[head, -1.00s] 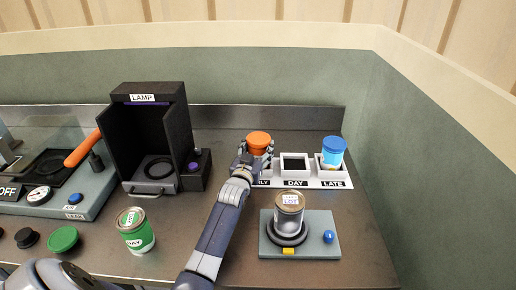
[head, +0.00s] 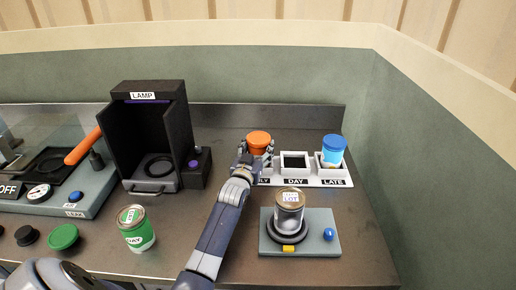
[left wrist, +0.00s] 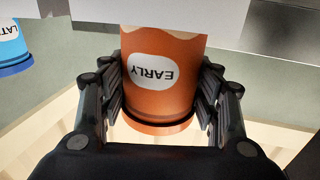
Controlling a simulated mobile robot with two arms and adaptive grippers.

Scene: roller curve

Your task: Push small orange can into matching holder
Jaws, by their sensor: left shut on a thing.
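The small orange can (head: 259,139) is at the left end of the white holder strip (head: 316,183), at the slot whose label is partly hidden and ends in "LY". In the left wrist view the can (left wrist: 160,85) appears upside down and reads EARLY. My left gripper (head: 256,158) is shut around the can's sides, with a finger on each side (left wrist: 160,95). My right gripper is not in view.
A blue can (head: 333,151) stands in the LATE slot; the DAY slot (head: 295,163) is empty. A silver can (head: 289,211) sits on a grey device (head: 322,246) in front.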

